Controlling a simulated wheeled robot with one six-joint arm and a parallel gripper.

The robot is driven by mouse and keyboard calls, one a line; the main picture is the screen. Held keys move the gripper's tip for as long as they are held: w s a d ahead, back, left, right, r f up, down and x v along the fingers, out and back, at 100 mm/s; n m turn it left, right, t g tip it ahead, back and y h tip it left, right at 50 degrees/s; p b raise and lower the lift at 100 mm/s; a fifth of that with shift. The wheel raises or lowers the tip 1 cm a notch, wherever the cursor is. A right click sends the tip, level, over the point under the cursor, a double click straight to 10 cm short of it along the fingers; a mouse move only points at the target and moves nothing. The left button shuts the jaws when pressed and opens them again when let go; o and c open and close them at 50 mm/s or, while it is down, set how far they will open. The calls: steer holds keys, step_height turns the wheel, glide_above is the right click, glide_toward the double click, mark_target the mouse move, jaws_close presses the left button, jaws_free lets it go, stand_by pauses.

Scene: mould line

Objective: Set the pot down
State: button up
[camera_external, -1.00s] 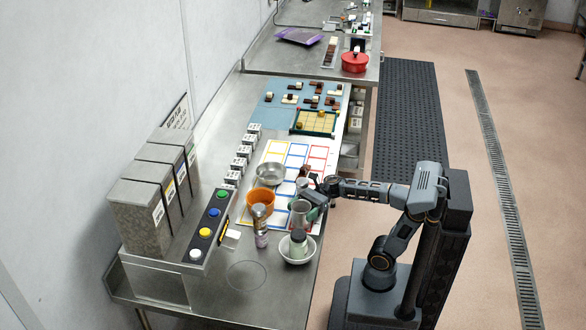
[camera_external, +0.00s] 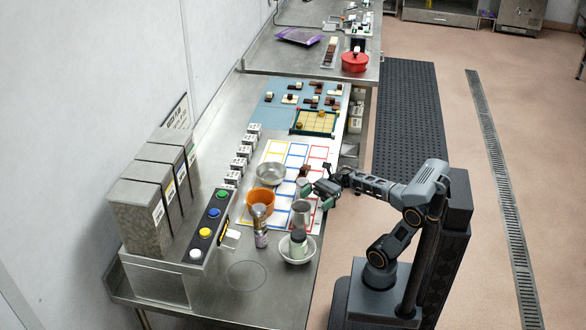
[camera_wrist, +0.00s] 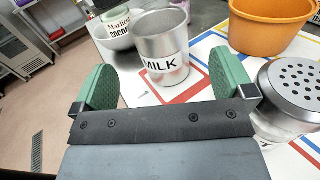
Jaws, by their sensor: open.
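The pot is a metal cup labelled MILK (camera_wrist: 163,50). It stands upright on the white mat with coloured frames, near the front edge of the bench, and it also shows in the external view (camera_external: 301,214). My gripper (camera_external: 318,194) is just behind and above the pot, apart from it. In the wrist view its two green fingers (camera_wrist: 160,86) are spread wide with nothing between them, and the pot stands beyond their tips. The pot's base is visible on the mat beside a red frame line.
A shaker with a perforated lid (camera_wrist: 296,92) stands close to my right finger. An orange bowl (camera_external: 260,201), a steel bowl (camera_external: 271,173) and a white bowl holding a jar (camera_external: 297,256) surround the pot. The bench's front left corner has clear room.

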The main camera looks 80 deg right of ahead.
steer(key=shift+v, duration=2.2)
steer(key=shift+a, duration=0.1)
